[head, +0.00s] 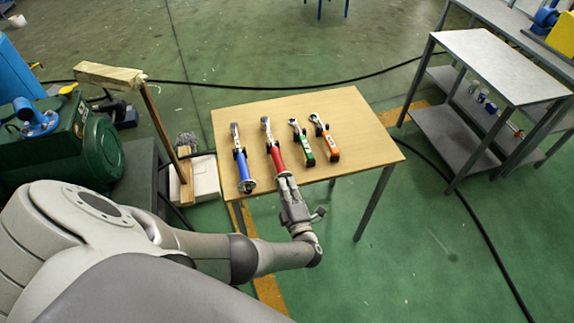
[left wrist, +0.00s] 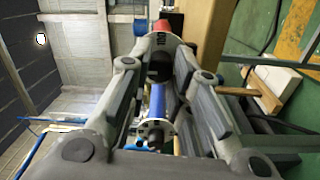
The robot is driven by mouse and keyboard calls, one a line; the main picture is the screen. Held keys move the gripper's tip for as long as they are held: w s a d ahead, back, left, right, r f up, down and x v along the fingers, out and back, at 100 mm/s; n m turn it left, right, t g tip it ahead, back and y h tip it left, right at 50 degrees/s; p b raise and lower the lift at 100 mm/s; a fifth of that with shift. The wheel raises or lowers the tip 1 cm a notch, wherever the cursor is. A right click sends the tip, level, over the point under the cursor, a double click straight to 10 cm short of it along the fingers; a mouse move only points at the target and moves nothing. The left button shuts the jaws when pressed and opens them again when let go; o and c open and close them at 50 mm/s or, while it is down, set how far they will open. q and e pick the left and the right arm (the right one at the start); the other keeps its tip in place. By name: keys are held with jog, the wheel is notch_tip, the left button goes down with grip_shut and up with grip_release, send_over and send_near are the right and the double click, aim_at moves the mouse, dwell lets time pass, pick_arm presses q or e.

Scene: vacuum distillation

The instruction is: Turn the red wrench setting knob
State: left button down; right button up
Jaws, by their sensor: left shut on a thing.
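The red wrench (head: 276,157) lies on the wooden table, its head pointing away and its handle end toward my arm. My left gripper (head: 286,181) is at that near end, shut on the red wrench's setting knob, which the fingers mostly hide. In the left wrist view the fingers (left wrist: 163,50) close around the end of the wrench, and a red part (left wrist: 174,22) shows just beyond them. The blue wrench (head: 242,165) lies to the left of the red one; its blue handle (left wrist: 157,100) shows between the finger links in the left wrist view. My right gripper is not in view.
A green wrench (head: 303,144) and an orange wrench (head: 327,140) lie to the right on the table (head: 370,145). A green machine (head: 75,145) and a wooden post (head: 160,125) stand left. A grey bench (head: 485,68) stands right. Cables cross the floor.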

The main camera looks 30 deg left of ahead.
pick_arm(q)
jog(key=shift+d, duration=0.1)
jog(key=c, duration=1.3)
grip_release()
jog(key=v, duration=1.2)
jog(key=shift+f, duration=0.1)
